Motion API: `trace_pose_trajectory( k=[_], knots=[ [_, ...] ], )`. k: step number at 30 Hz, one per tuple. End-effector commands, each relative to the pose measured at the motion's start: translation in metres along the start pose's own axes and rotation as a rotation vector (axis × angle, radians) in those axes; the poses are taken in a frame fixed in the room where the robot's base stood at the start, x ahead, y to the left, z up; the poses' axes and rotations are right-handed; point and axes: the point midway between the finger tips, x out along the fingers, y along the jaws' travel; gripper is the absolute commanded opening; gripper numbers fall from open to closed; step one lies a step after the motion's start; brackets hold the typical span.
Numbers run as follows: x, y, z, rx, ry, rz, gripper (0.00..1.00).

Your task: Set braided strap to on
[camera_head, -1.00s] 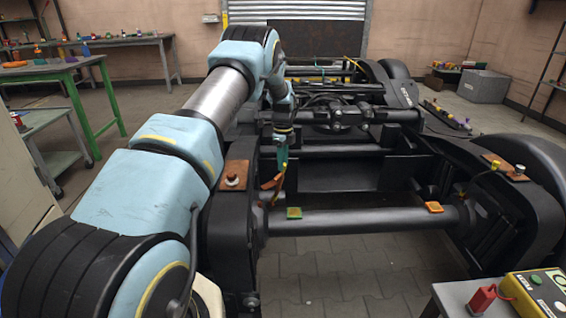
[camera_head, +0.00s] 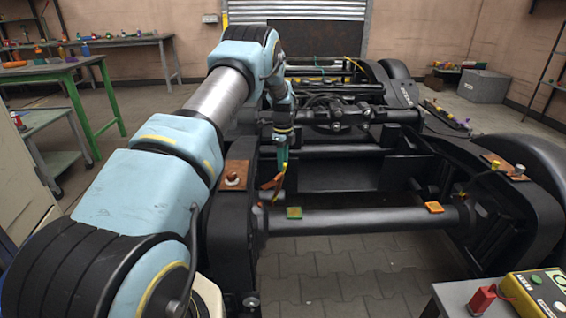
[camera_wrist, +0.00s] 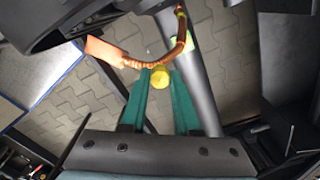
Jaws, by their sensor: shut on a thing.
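The braided strap (camera_wrist: 135,64) is orange and curved in the wrist view. It runs from a flat orange end piece (camera_wrist: 105,50) at the left, past my fingertips, and bends up toward the top. My gripper (camera_wrist: 158,80) has two teal fingers, shut on a yellow knob (camera_wrist: 158,92) at the strap. In the head view my gripper (camera_head: 281,160) points down by the left side of the bogie, with the strap (camera_head: 272,182) small and partly hidden beside it. I cannot tell whether the strap's flat end touches anything.
A dark cross tube (camera_head: 360,218) carries a green pad (camera_head: 294,213) and an orange pad (camera_head: 435,207). A rusty plate with a knob (camera_head: 233,175) lies on the left frame. A side table with a yellow control box (camera_head: 537,296) stands at the lower right.

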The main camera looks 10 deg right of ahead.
Motion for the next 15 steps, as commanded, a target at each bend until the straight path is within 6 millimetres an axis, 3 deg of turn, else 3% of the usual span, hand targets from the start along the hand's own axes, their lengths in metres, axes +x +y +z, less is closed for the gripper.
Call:
trace_pose_trajectory(
  k=[15],
  knots=[
    [-0.001,0.011,0.006,0.086,0.001,0.0,0.0]
  ],
)
